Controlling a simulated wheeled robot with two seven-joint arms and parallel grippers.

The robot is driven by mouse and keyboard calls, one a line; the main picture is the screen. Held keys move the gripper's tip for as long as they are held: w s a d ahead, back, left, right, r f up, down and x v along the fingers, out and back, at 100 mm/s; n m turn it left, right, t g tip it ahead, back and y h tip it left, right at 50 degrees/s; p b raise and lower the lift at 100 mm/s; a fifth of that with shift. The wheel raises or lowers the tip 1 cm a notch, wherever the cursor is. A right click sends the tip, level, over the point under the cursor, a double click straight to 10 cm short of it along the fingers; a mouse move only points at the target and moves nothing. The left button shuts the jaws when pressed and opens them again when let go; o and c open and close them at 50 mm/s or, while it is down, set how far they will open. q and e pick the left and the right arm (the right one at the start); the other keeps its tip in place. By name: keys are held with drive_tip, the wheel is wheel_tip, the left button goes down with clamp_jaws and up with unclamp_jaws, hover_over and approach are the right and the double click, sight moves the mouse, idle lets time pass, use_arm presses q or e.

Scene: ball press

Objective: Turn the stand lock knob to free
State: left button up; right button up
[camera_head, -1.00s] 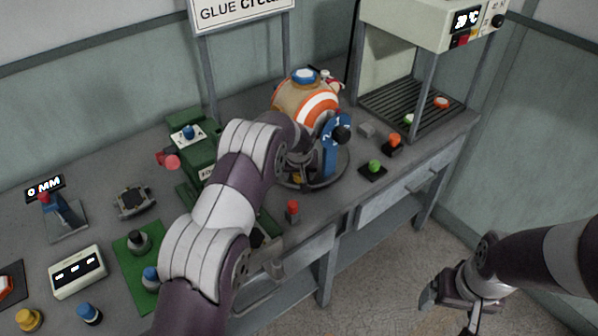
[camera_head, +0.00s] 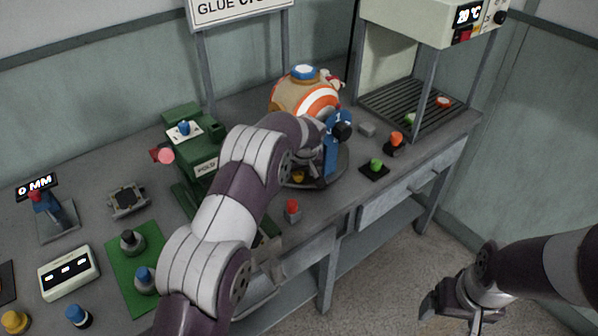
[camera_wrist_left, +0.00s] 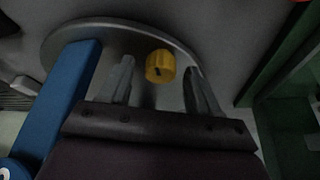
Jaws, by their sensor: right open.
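The yellow knob (camera_wrist_left: 160,66) with a dark slot mark sits on the round grey base plate of the stand (camera_wrist_left: 130,28) in the left wrist view. It also shows small in the head view (camera_head: 298,177), low under my left wrist. My left gripper (camera_wrist_left: 160,80) is open, with one finger on each side of the knob in the picture. I cannot tell if either finger touches it. The stand's blue upright (camera_head: 337,145) is to the right of my left wrist. My right gripper (camera_head: 452,302) is open and empty, off the bench at lower right.
A tan, orange and white ball (camera_head: 306,95) sits on the stand. A red button (camera_head: 292,210) and a green button (camera_head: 376,165) are near the bench's front edge. A green press (camera_head: 190,150) stands left of the stand. The grey rack (camera_head: 400,105) is at right.

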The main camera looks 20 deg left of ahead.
use_arm(q)
drive_tip(key=v, duration=1.2)
drive_tip(key=shift+r+b, duration=0.3)
drive_tip(key=shift+b, duration=0.1)
drive_tip(key=shift+d, duration=0.1)
drive_tip(key=s+f+m+g+h+p, duration=0.1)
drive_tip(key=s+f+m, duration=0.35)
drive_tip(key=s, duration=0.35)
drive_tip(key=s+a+r+m+p, duration=0.1)
drive_tip(key=s+r+p, duration=0.1)
drive_tip(key=s, duration=0.9)
drive_tip(key=s+a+r+g+h+p, duration=0.1)
drive_tip(key=s+r+p, duration=0.2)
drive_tip(key=s, duration=0.9)
drive_tip(key=shift+a+m+g, duration=0.15)
drive_tip(key=shift+m+g, duration=0.15)
drive_tip(key=shift+m, duration=0.05)
